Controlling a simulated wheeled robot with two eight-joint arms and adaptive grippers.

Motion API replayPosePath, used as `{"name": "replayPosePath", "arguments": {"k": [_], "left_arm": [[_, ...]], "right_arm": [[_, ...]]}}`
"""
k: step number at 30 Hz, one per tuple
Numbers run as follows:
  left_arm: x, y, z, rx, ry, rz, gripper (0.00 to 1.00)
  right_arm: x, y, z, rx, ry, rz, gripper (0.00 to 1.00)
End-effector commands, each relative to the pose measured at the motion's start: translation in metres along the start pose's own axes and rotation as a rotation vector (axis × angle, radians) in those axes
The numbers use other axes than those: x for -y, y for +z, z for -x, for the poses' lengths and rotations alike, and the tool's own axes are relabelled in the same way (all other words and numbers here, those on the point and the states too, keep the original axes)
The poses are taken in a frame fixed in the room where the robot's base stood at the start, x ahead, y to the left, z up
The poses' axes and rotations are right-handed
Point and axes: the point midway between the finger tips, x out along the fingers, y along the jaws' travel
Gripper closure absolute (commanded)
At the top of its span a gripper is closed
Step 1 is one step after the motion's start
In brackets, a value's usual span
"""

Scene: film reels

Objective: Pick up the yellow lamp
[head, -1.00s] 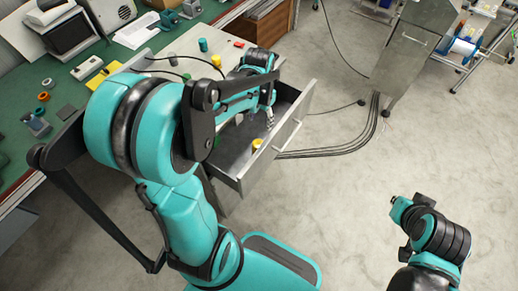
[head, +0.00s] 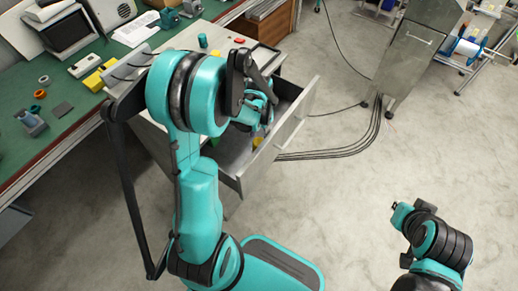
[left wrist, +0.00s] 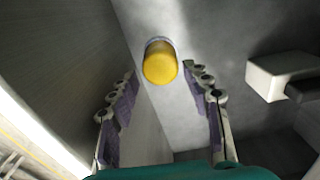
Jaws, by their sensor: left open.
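The yellow lamp (head: 257,141) is in the open drawer (head: 287,146), near its front, and is partly hidden by my left arm in the head view. In the left wrist view the yellow lamp (left wrist: 160,63) shows as a short rounded cylinder with a greyish rim, close to a drawer wall. My left gripper (left wrist: 160,72) is open. Its two fingers stand to either side of the lamp in that picture, with gaps and no visible contact. In the head view my left gripper is mostly hidden behind my arm. My right arm is at the lower right, its fingers not visible.
A white block with a dark part (left wrist: 280,75) lies at the right in the left wrist view. The drawer walls rise close to my left gripper. The green-topped bench (head: 60,135) is at the left.

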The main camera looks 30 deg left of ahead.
Motion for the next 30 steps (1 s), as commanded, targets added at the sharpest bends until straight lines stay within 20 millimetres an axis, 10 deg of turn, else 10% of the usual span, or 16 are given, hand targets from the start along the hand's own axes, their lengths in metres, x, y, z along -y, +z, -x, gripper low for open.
{"name": "replayPosePath", "arguments": {"k": [6, 15, 20, 30], "left_arm": [[0.000, 0.000, -0.036, 0.000, 0.000, 0.000, 0.52], [0.000, 0.000, -0.039, 0.000, 0.000, 0.000, 0.52], [0.000, 0.000, -0.039, 0.000, 0.000, 0.000, 0.89], [0.000, 0.000, -0.036, 0.000, 0.000, 0.000, 0.89]], "right_arm": [[0.000, 0.011, -0.015, 0.000, 0.000, 0.000, 1.00], [0.000, 0.011, -0.015, 0.000, 0.000, 0.000, 1.00], [0.000, 0.011, -0.015, 0.000, 0.000, 0.000, 1.00], [0.000, 0.010, -0.014, 0.000, 0.000, 0.000, 1.00]]}}
